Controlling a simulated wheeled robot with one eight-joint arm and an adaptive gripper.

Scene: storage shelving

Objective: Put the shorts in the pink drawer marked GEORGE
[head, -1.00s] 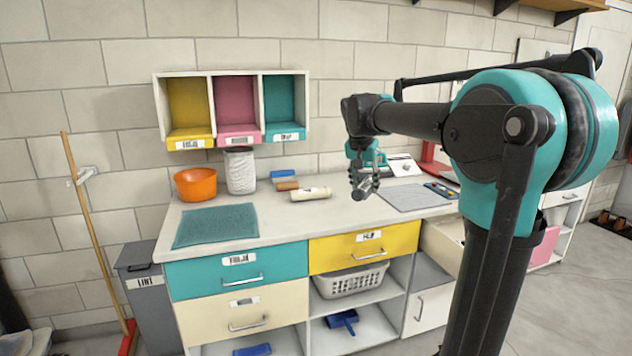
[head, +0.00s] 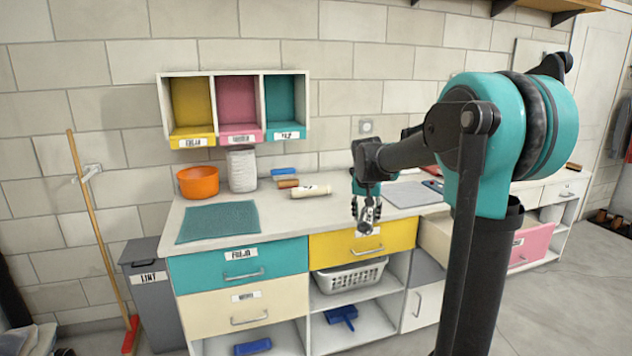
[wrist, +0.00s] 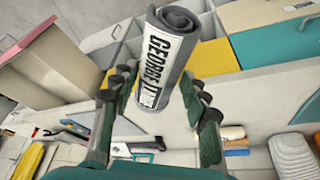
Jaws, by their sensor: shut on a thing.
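A dark grey rolled cloth (wrist: 188,72) with a white label reading GEORGE fills the middle of the wrist view; I take it to be the shorts. My gripper (wrist: 160,88) is shut on it, with a finger on each side. In the head view my gripper (head: 368,208) hangs in front of the yellow drawer, with the small grey roll (head: 367,222) pointing down. A pink drawer (head: 532,246) stands pulled out at the right, beyond my arm. Its label is too small to read. A pink front (wrist: 48,75) also shows at the left of the wrist view.
A teal drawer (head: 240,267), a cream drawer (head: 237,303) and a yellow drawer (head: 340,248) are closed under the counter (head: 280,217). An orange bowl (head: 198,182) and a white canister (head: 242,170) stand on it. Open floor (head: 570,310) lies at the right.

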